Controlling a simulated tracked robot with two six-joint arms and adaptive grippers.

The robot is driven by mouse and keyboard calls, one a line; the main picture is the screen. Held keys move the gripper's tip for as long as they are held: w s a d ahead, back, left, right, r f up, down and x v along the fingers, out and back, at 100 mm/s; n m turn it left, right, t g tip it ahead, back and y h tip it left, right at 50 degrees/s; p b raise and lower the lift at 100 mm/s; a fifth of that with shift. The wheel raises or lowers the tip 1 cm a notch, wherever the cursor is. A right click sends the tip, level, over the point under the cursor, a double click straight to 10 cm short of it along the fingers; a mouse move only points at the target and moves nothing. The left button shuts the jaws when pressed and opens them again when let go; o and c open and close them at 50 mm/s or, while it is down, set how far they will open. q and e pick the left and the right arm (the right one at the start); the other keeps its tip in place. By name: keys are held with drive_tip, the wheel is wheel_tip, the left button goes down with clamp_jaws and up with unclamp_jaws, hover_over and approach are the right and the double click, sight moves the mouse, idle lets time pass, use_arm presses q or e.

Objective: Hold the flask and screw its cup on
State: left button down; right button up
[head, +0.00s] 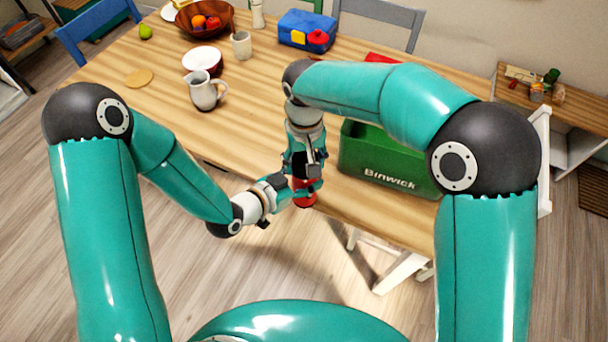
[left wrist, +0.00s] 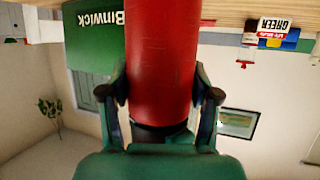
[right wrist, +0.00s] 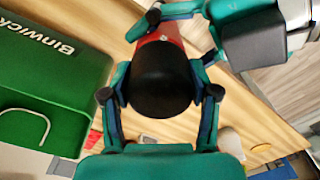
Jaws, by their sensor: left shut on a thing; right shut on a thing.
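The red flask (head: 305,200) stands upright at the table's front edge in the head view, mostly hidden by my grippers. Its red body (left wrist: 160,60) fills the middle of the left wrist view. My left gripper (left wrist: 163,92) is shut around that body, one finger on each side. The black cup (right wrist: 160,80) is at the flask's top end in the right wrist view, in line with the red body (right wrist: 168,32). My right gripper (right wrist: 160,95) is shut on the cup from above. The seam between cup and body is not clear, so I cannot tell how tightly they meet.
A green Binwick crate (head: 372,150) stands close to the right of my grippers. A white pitcher (head: 205,92), a red-and-white bowl (head: 202,60), a cup (head: 241,45), a fruit bowl (head: 186,24) and a blue lunch box (head: 297,28) stand farther back. The table's left part is mostly clear.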

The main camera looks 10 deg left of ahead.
drive_tip(key=o, duration=1.4)
drive_tip(key=shift+c, duration=0.2)
wheel_tip(320, 180, up, 12)
